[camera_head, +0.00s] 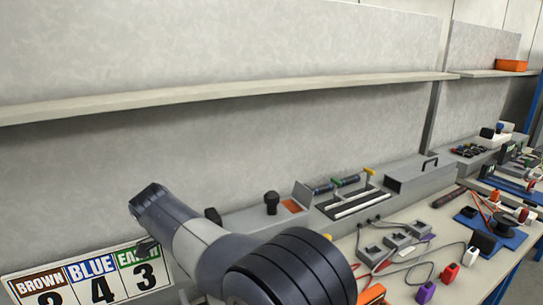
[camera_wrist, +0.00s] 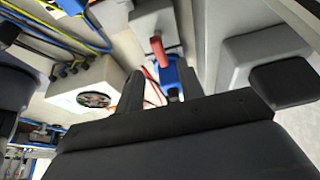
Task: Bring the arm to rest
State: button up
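My arm rises from the bottom of the head view, with its grey and black links in front of the wall and the bench. My gripper cannot be made out clearly in the head view. In the wrist view, my gripper (camera_wrist: 156,88) shows as a wide black body with two dark fingers set apart. A red lever (camera_wrist: 159,51) and a blue part (camera_wrist: 170,76) show in the gap, seemingly beyond the fingers. I see nothing clamped between them.
The workbench (camera_head: 406,217) carries cables, grey blocks, red and purple plugs, and blue trays at right. A grey tool fixture (camera_head: 347,203) stands along the wall. A shelf (camera_head: 230,91) runs above. A sign (camera_head: 92,279) reading BROWN, BLUE, EARTH is at lower left.

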jog(key=x, duration=0.5)
jog(key=shift+w+d+f, duration=0.1)
jog(key=shift+d+f, duration=0.05)
jog(key=shift+f, duration=0.2)
jog(key=shift+r, duration=0.1)
